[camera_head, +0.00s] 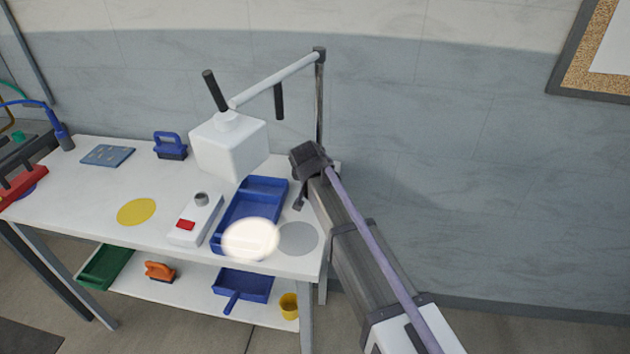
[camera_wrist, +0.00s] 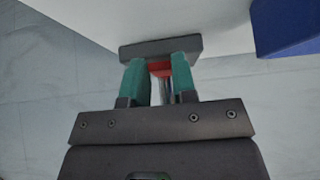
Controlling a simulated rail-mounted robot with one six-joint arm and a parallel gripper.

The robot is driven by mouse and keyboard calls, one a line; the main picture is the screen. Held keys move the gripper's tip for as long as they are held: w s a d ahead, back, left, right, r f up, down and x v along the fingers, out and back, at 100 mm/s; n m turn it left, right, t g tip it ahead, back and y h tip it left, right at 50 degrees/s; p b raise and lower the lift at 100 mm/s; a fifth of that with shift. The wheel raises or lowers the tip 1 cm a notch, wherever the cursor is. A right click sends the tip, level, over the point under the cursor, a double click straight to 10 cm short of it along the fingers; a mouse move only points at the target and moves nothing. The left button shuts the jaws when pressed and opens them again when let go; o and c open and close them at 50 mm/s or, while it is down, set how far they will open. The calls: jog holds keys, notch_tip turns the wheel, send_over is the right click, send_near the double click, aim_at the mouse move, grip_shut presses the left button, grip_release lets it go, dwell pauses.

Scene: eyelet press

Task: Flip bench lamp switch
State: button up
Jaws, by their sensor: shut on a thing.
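The bench lamp has a white box-shaped head (camera_head: 228,146) hanging from a pale arm (camera_head: 275,82) on a dark post (camera_head: 320,100). A dark stick handle (camera_head: 213,90) rises beside the head. My gripper (camera_head: 300,198) points down over the bench's right end, right of the lamp head. In the wrist view, my gripper's teal fingers (camera_wrist: 160,75) are closed around a red piece (camera_wrist: 160,69). A dark grey bar (camera_wrist: 160,47) lies across the fingertips. I cannot tell whether bar and red piece are one thing, or whether they belong to the lamp.
A blue tray (camera_head: 240,212) sits on the white bench with a bright round patch (camera_head: 250,240) over its front. A white box with a red button (camera_head: 186,225) stands to its left. Yellow (camera_head: 137,211) and grey (camera_head: 298,238) discs mark the bench. The wall is behind.

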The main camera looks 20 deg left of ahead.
jog(key=shift+s+d+f+t+b, duration=0.1)
jog(key=shift+s+f+t+b, duration=0.2)
jog(key=shift+f+t, duration=0.3)
jog(key=shift+w+r, duration=0.15)
jog(key=shift+r, duration=0.25)
jog(key=o, duration=0.9)
jog(key=p+v, duration=0.8)
jog(key=v, duration=0.2)
jog(key=shift+s+r, duration=0.2)
jog(key=shift+s, duration=0.1)
